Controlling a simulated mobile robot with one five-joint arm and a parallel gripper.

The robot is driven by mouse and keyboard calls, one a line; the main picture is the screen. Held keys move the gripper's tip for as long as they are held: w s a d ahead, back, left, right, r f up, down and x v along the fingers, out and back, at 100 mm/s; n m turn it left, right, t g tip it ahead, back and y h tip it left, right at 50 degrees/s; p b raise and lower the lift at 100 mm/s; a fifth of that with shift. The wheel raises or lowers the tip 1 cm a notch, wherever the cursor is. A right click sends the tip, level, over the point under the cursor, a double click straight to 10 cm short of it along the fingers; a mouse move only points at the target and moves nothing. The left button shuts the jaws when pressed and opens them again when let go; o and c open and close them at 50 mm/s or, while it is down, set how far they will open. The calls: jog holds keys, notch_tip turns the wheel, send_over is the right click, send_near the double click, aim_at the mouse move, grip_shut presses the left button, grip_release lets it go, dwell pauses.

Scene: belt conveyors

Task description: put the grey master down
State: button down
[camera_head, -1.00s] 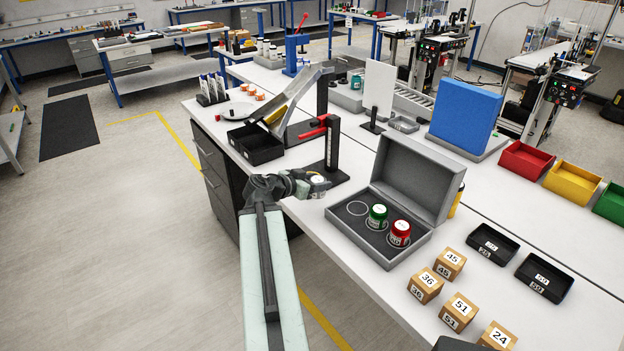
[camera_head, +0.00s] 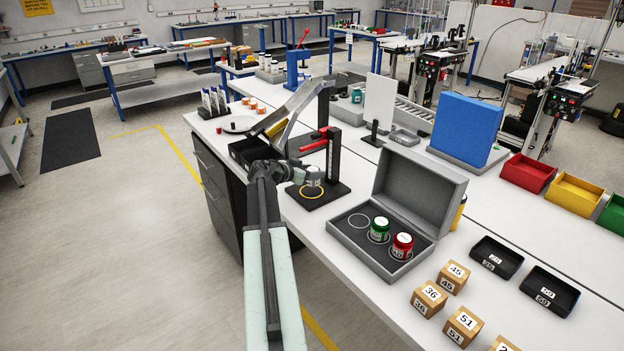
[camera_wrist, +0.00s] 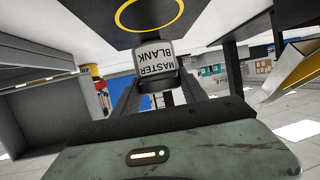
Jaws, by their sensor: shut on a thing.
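My gripper (camera_head: 306,184) is shut on the grey master (camera_wrist: 154,58), a small jar whose label reads "MASTER BLANK" in the wrist view. In the head view the master is small and partly hidden by my gripper. It is at the yellow ring (camera_wrist: 122,18) on the black base plate (camera_head: 331,196) of a stand with a black post. I cannot tell whether the master touches the plate. The open grey case (camera_head: 351,243) to the right holds a green master (camera_head: 380,229) and a red master (camera_head: 402,246). Its left ringed place (camera_head: 358,220) is empty.
A black tray (camera_head: 246,152) and a slanted metal lever (camera_head: 297,112) stand behind my gripper. A red-handled clamp (camera_head: 316,141) is close to the post. Numbered boxes (camera_head: 429,299) and black bins (camera_head: 496,257) lie at the front right.

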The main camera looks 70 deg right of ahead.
jog(key=f+b, duration=0.4)
jog(key=shift+w+d, duration=0.15)
jog(key=shift+d, duration=0.1)
jog(key=shift+r, duration=0.2)
jog(key=shift+f, duration=0.2)
jog(key=c, duration=0.6)
grip_release()
jog(key=shift+r, duration=0.1)
jog(key=shift+a+r+p, duration=0.1)
jog(key=shift+r+p, duration=0.2)
jog(key=shift+p, duration=0.15)
jog(key=p+v, duration=0.4)
jog(key=v, duration=0.7)
jog(key=shift+w+a, duration=0.1)
jog(key=shift+a, duration=0.25)
